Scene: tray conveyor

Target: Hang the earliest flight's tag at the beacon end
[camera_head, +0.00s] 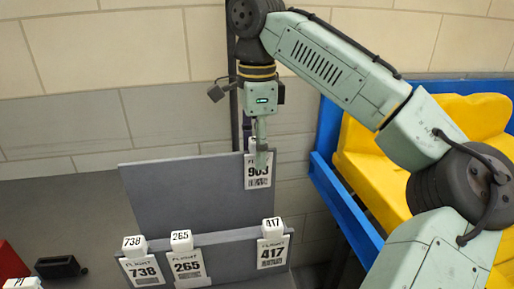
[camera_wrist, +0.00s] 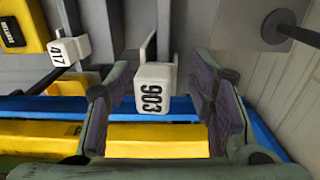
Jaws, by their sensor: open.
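White flight tags with numbered blocks on top hang on a grey stand (camera_head: 172,195). Tag 738 (camera_head: 143,270), tag 265 (camera_head: 187,265) and tag 417 (camera_head: 271,252) are on its lower front rail. Tag 903 (camera_head: 257,180) hangs higher, at the right end of the back panel. My gripper (camera_head: 262,158) points down at tag 903 and covers part of it. In the wrist view, the block of tag 903 (camera_wrist: 153,92) lies between my open fingers, with gaps at both sides. The block of tag 417 (camera_wrist: 70,48) is at upper left. I cannot make out a beacon.
A blue-framed structure (camera_head: 345,215) with yellow pieces (camera_head: 366,155) stands at the right, behind my arm. A black block (camera_head: 58,267), a red object (camera_head: 11,262) and a partly cut-off white item (camera_head: 22,283) are at the lower left. A tiled wall is behind.

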